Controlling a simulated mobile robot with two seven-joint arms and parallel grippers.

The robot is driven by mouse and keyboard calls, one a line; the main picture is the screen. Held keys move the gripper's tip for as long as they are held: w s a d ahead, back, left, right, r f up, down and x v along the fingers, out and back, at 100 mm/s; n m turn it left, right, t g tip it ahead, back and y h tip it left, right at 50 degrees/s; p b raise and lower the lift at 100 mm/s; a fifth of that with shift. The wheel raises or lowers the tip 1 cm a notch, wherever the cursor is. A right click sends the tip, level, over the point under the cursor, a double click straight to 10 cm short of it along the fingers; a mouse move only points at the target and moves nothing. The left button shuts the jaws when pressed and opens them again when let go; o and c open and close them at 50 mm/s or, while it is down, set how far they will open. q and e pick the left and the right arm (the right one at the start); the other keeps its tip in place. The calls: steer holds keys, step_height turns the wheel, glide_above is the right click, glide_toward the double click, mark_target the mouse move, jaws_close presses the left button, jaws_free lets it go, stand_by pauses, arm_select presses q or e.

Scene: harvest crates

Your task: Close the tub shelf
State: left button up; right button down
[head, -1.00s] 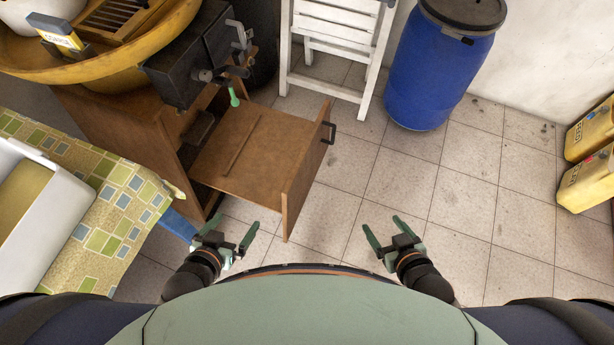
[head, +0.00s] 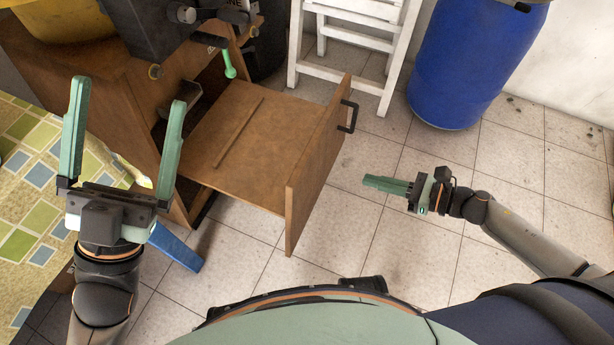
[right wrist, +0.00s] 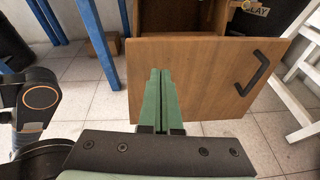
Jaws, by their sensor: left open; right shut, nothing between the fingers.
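The tub shelf is a brown wooden pull-out shelf (head: 225,130) standing out from its cabinet (head: 95,70) in the head view. Its upright front panel (head: 318,165) carries a dark handle (head: 349,116). My left gripper (head: 130,115) is open and empty, left of the shelf, in front of the cabinet and the patterned cloth. My right gripper (head: 370,183) is shut and empty, to the right of the front panel and apart from it in the head view. In the right wrist view its closed fingers (right wrist: 160,85) point toward the panel (right wrist: 205,85), with the handle (right wrist: 254,73) to their right.
A table with a patterned cloth (head: 35,215) is at the left. A green-tipped spout (head: 229,66) hangs above the shelf. Tiled floor (head: 420,260) is clear at the right.

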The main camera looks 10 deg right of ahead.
steer(key=f+n, duration=0.1)
steer(key=n, duration=0.1)
steer(key=b, duration=0.2)
glide_toward(306, 167)
steer(key=x, duration=0.5)
steer(key=shift+w+a+f, duration=0.1)
steer(key=shift+w+a, duration=0.05)
arm_select(q)
steer(key=shift+s+f+m+h, duration=0.3)
steer(key=shift+s+f, duration=0.15)
steer(key=shift+f, duration=0.15)
arm_select(e)
steer(key=shift+w+a+g, duration=0.25)
steer(key=shift+a+g, duration=0.05)
steer(key=shift+a, duration=0.1)
